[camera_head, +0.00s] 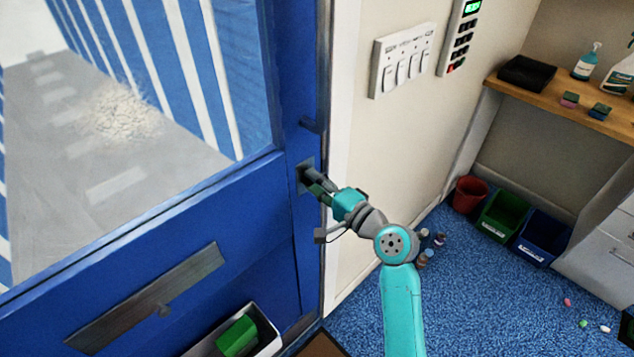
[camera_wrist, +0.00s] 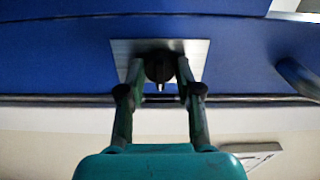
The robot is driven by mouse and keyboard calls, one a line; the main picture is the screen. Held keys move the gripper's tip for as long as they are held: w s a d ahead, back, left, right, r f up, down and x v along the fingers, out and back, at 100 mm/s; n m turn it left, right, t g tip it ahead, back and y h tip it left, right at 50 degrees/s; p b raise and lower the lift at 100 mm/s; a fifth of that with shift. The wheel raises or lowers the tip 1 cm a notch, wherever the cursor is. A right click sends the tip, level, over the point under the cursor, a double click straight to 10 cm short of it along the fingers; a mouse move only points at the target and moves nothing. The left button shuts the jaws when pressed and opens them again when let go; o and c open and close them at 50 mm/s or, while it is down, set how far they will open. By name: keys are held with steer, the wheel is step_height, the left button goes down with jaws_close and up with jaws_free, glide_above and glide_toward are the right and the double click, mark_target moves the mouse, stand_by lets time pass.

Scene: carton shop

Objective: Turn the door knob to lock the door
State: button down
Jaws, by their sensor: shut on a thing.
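The blue door (camera_head: 180,215) has a glass pane in its upper half and stands at the left in the head view. Its dark knob (camera_wrist: 158,68) sits on a square metal plate (camera_wrist: 194,52) near the door's right edge; the plate also shows in the head view (camera_head: 303,168). My gripper (camera_head: 318,183) reaches the knob from the right. In the wrist view my gripper (camera_wrist: 160,80) has one finger on each side of the knob and is shut on it. A small pointed piece shows at the knob's middle. The head view hides most of the knob behind the fingers.
A switch panel (camera_head: 402,60) and a keypad (camera_head: 461,36) are on the wall. A wooden shelf (camera_head: 560,96) and red, green and blue bins (camera_head: 540,238) stand right. Small items lie on the blue floor.

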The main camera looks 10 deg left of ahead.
steer(key=shift+a+r+m, duration=0.1)
steer(key=shift+r+m, duration=0.05)
steer(key=shift+m, duration=0.15)
steer(key=c, duration=0.8)
jaws_free()
steer(key=shift+o, duration=0.2)
steer(key=v, duration=1.2)
steer(key=shift+s, duration=0.1)
